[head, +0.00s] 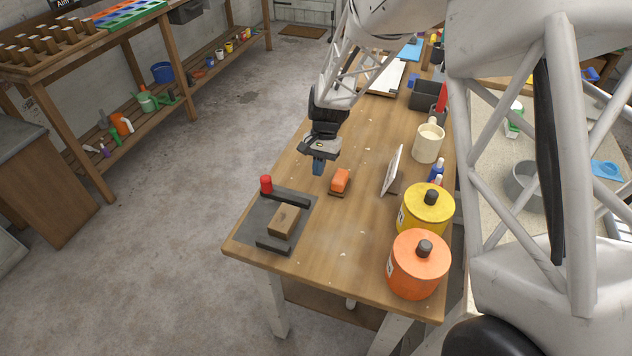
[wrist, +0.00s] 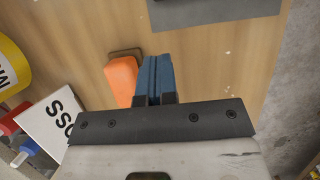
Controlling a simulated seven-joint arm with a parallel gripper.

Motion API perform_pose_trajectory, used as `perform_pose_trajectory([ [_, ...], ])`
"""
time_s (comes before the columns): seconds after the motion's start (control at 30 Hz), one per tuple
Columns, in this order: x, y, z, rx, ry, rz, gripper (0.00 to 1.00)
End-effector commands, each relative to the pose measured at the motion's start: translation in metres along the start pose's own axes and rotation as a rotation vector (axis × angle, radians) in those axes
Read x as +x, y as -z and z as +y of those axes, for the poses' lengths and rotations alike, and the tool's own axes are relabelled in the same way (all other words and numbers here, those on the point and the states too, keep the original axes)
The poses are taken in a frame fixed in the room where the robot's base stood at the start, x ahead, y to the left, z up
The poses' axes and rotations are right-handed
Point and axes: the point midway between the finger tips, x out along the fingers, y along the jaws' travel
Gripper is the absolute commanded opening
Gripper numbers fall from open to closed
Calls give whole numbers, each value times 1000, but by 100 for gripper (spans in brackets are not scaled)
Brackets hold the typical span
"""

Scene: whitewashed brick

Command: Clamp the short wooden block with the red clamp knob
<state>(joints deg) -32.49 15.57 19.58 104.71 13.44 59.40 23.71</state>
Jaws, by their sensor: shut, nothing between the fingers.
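The short wooden block (head: 284,221) lies on a dark grey clamp plate (head: 246,233) at the table's front left corner, between two black bars. The red clamp knob (head: 266,184) stands upright at the plate's far left edge, at the end of the farther bar. My gripper (head: 318,167) is above the table, beyond and to the right of the plate, apart from block and knob. Its blue fingers (wrist: 155,77) are shut together with nothing between them. In the wrist view only an edge of the grey plate (wrist: 215,10) shows; block and knob are out of that view.
An orange-topped brush or block (head: 340,181) lies just right of my gripper. A tilted white sign (head: 392,170), a cream mug (head: 428,143), a yellow canister (head: 426,210) and an orange canister (head: 417,264) stand along the table's right side. The wood between plate and canisters is clear.

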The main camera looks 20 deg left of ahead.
Motion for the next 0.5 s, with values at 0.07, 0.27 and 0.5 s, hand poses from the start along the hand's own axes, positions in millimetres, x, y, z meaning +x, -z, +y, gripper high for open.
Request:
perform_pose_trajectory([
  [0.07, -15, 0, 0, 0, 1, 2, 0],
  [0.27, -41, 0, 0, -1, 1, 2, 0],
  [0.5, -54, 0, 0, -1, 0, 1, 0],
])
